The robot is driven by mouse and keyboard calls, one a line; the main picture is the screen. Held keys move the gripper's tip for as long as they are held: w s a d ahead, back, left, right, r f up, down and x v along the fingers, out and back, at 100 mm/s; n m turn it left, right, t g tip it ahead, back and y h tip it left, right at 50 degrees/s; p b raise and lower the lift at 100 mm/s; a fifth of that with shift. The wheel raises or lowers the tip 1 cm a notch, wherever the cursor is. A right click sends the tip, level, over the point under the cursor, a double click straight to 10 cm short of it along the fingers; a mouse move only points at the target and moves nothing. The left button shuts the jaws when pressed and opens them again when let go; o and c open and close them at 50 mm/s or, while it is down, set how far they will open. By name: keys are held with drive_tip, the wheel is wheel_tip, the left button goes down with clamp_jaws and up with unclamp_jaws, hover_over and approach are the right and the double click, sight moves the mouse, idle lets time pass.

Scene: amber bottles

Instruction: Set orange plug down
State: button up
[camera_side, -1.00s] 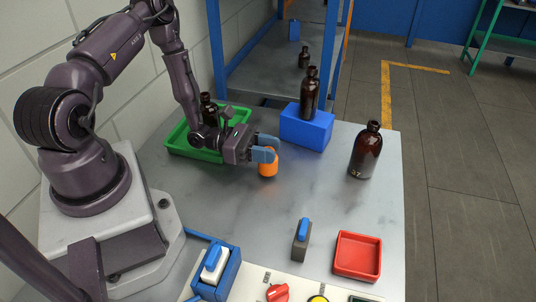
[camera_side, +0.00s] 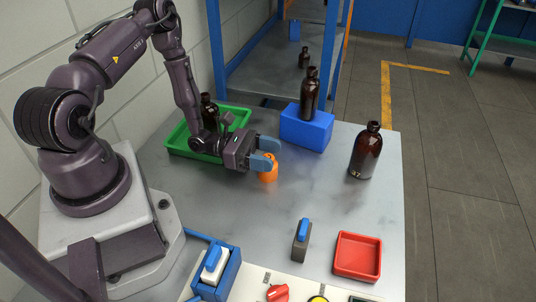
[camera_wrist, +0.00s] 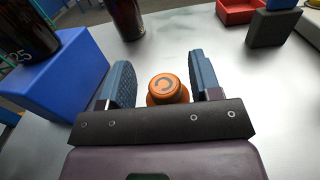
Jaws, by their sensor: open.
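The orange plug (camera_side: 268,172) stands upright on the grey metal table, in front of the blue block. In the wrist view the plug (camera_wrist: 167,89) shows its round top with a dark ring mark, between the two blue fingers. My gripper (camera_side: 270,152) is open around the plug, with a gap on each side of it. In the wrist view the fingers of my gripper (camera_wrist: 163,82) stand apart and do not touch the plug. In the side view a finger hides part of the plug's upper edge.
Another amber bottle (camera_side: 366,152) stands at right. A green tray (camera_side: 178,146) holds a bottle (camera_side: 209,110). A red tray (camera_side: 357,256) and a grey block with blue top (camera_side: 301,243) stand in front. The table's middle is clear.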

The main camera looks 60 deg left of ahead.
drive_tip(key=v, duration=0.3)
drive_tip(key=shift+a+f, duration=0.1)
drive_tip(key=s+d+r+m+g+y, duration=0.2)
drive_tip(key=s+d+r+m+g, duration=0.2)
drive_tip(key=r+m+g, duration=0.45)
drive_tip(key=s+d+r+m+g+y, duration=0.25)
drive_tip(key=d+r+m+g, duration=0.2)
drive_tip(key=r+m, duration=0.55)
drive_tip(key=s+a+r+m+t+y, duration=0.1)
drive_tip(key=s+r+m+t+y, duration=0.2)
drive_tip(key=r, duration=0.3)
drive_tip(key=s+a+r+m+t+y, duration=0.1)
drive_tip(key=s+r+m+t+y, duration=0.1)
drive_tip(key=r+m+y, duration=0.3)
drive_tip(key=shift+s+a+r+t, duration=0.3)
drive_tip(key=shift+s+r+t, duration=0.1)
drive_tip(key=shift+s+r, duration=0.3)
drive_tip(key=shift+m, duration=0.25)
